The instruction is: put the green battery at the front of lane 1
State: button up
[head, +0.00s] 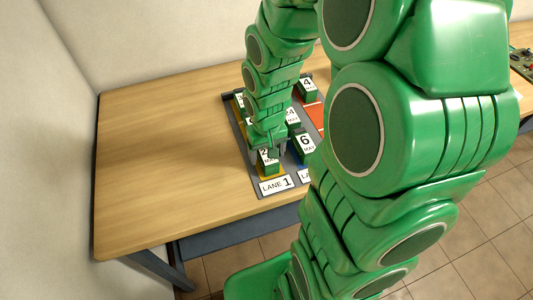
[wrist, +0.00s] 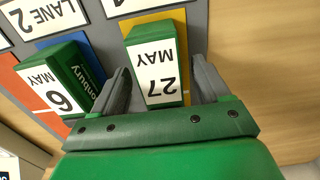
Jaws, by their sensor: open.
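A green battery with a white "27 MAY" label stands on the yellow strip of lane 1, close behind the "LANE 1" sign (head: 276,184). In the wrist view this battery (wrist: 156,68) sits between the two grey fingers, with a gap showing on at least one side. In the head view the battery (head: 268,162) shows just below my gripper (head: 268,148). My gripper is open, with its fingers (wrist: 161,78) on either side of the battery. My arm hides part of the lanes behind it.
A green "6 MAY" battery (head: 304,143) stands on the blue lane 2 strip beside it, close to one finger; it also shows in the wrist view (wrist: 62,80). A "4 MAY" battery (head: 307,89) stands farther back. Bare wooden table (head: 165,140) lies left of the lanes.

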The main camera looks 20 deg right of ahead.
notch_tip(320, 180, up, 10)
jog(key=shift+w+r, duration=0.1)
jog(key=s+a+r+g, duration=0.1)
jog(key=s+r, duration=0.3)
jog(key=s, duration=0.6)
jog(key=s+r, duration=0.4)
jog(key=s, duration=0.6)
jog(key=shift+s+a+g, duration=0.25)
jog(key=shift+a+g, duration=0.15)
jog(key=shift+o, duration=0.3)
